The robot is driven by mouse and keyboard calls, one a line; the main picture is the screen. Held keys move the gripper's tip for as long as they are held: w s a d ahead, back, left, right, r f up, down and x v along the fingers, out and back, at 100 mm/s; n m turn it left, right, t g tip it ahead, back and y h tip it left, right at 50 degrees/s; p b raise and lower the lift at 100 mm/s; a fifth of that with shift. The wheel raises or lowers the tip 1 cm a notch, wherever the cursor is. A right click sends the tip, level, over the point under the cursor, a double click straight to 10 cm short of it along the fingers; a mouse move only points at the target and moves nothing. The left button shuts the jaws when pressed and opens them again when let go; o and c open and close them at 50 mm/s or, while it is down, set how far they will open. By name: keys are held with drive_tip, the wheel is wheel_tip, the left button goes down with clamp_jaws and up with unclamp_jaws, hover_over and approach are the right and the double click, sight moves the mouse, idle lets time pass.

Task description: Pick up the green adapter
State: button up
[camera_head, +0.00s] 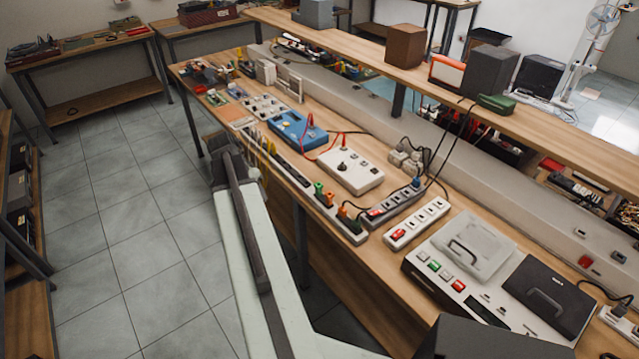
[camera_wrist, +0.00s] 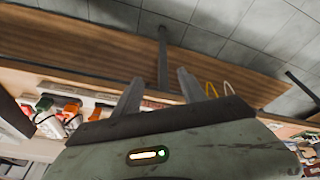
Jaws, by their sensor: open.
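The bench (camera_head: 400,300) holds a blue meter (camera_head: 298,130), a white box (camera_head: 350,172), more power strips and cables. Black cables hang from the raised shelf (camera_head: 400,70). A small green box (camera_head: 497,103) sits on that shelf. The tiled floor (camera_head: 150,220) at left is clear.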

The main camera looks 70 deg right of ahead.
sight(319, 187)
drive_tip(key=s+d+r+m+g+p, duration=0.1)
drive_tip(key=s+d+m, duration=0.2)
drive_tip(key=s+d, duration=0.4)
drive_tip(key=s+d+r+m, duration=0.25)
drive_tip(key=s+d, duration=0.35)
drive_tip(key=s, duration=0.3)
drive_tip(key=shift+m+h, duration=0.25)
drive_tip(key=shift+h, duration=0.15)
drive_tip(key=b+x, duration=0.2)
drive_tip(key=x, duration=0.1)
drive_tip(key=a+b+x, duration=0.1)
drive_tip(key=b+x, duration=0.4)
drive_tip(key=x, duration=0.1)
drive_tip(key=shift+w+a+f+b, duration=0.2)
drive_tip(key=shift+w+f+b, duration=0.1)
drive_tip(key=shift+b, duration=0.1)
drive_tip(key=shift+r, duration=0.25)
drive_tip(key=shift+c, duration=0.3)
clamp_jaws()
